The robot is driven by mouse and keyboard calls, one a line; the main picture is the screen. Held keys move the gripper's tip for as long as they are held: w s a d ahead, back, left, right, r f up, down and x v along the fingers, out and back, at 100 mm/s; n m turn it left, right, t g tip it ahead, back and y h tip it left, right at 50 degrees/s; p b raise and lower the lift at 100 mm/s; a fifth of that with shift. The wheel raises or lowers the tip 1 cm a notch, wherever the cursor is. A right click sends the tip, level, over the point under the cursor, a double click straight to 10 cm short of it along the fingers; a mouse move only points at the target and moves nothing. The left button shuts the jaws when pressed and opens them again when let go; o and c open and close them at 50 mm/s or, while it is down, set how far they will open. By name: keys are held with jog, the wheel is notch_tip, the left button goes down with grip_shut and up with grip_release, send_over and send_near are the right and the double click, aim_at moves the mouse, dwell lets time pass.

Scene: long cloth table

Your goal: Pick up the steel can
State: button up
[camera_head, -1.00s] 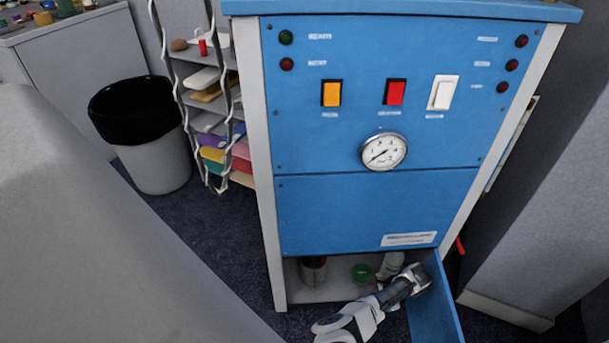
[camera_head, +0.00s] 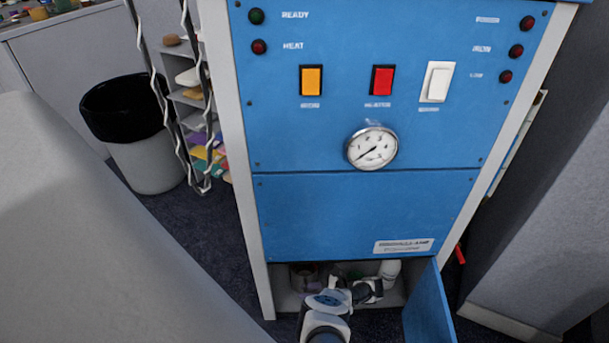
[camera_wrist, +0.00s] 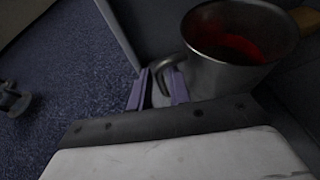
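The steel can (camera_wrist: 222,68) looks like a metal mug with a curved side handle and a dark inside with a red patch. It stands upright at the top right of the wrist view. In the head view, a dark metallic cylinder (camera_head: 303,276) at the left of the low open compartment appears to be it. My gripper (camera_wrist: 158,90) has its purple-padded fingers apart, at the can's handle side. The handle's lower part shows between or just behind the fingers; I cannot tell if they touch. In the head view my wrist (camera_head: 366,291) is at the compartment opening and hides its middle.
The blue cabinet (camera_head: 350,215) stands above the compartment, and its blue door (camera_head: 428,310) hangs open at the right. A white bottle-like object (camera_head: 389,270) stands inside at the right. A brown object (camera_wrist: 306,18) is beside the can. Dark carpet (camera_head: 200,235) lies left of the cabinet.

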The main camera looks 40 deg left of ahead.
jog(key=shift+s+a+f, duration=0.2)
jog(key=shift+s+a, duration=0.1)
jog(key=shift+a, duration=0.15)
grip_shut()
jog(key=shift+r, duration=0.1)
